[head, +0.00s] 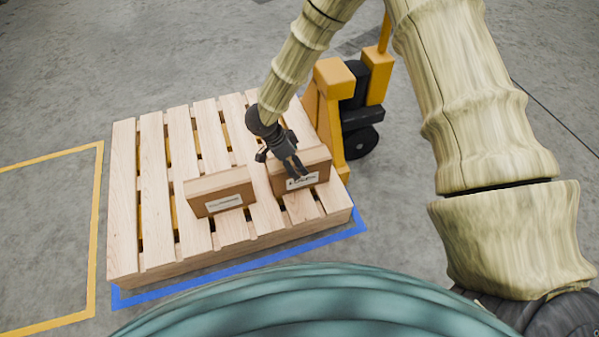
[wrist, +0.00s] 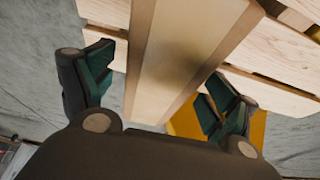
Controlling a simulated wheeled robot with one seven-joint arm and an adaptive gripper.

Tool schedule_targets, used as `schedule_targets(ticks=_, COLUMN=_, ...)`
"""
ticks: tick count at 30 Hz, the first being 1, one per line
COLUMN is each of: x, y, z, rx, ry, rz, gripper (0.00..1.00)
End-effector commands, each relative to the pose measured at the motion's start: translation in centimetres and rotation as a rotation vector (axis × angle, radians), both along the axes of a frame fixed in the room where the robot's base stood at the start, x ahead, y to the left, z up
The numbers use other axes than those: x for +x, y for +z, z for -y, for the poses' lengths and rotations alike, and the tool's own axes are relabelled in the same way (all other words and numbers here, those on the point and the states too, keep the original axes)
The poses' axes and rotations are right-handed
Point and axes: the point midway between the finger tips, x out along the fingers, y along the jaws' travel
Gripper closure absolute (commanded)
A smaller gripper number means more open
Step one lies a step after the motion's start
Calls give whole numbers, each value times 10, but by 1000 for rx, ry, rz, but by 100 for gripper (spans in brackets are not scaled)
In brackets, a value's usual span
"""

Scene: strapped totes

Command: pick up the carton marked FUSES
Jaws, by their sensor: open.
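Two brown cartons sit on a wooden pallet in the head view. The left carton (head: 220,190) has a white label, too small to read. My gripper is open above and in front of the right carton. In the wrist view, my open gripper (wrist: 160,85) has one finger on each side of a brown carton (wrist: 183,50). I cannot tell whether the fingers touch it.
The slatted pallet (head: 153,190) lies inside a blue floor outline (head: 240,250). A yellow pallet jack (head: 333,80) stands at its far right side. A yellow floor line (head: 97,210) runs to the left.

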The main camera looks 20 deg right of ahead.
Motion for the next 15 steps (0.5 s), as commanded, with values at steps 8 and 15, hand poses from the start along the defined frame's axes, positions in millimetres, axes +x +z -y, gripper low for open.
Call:
schedule_targets(ticks=8, x=1, y=-32, z=11, rx=-2, ry=0, rz=-1, gripper=12)
schedule_targets(ticks=15, x=2, y=-40, z=16, rx=0, ry=0, rz=0, gripper=12)
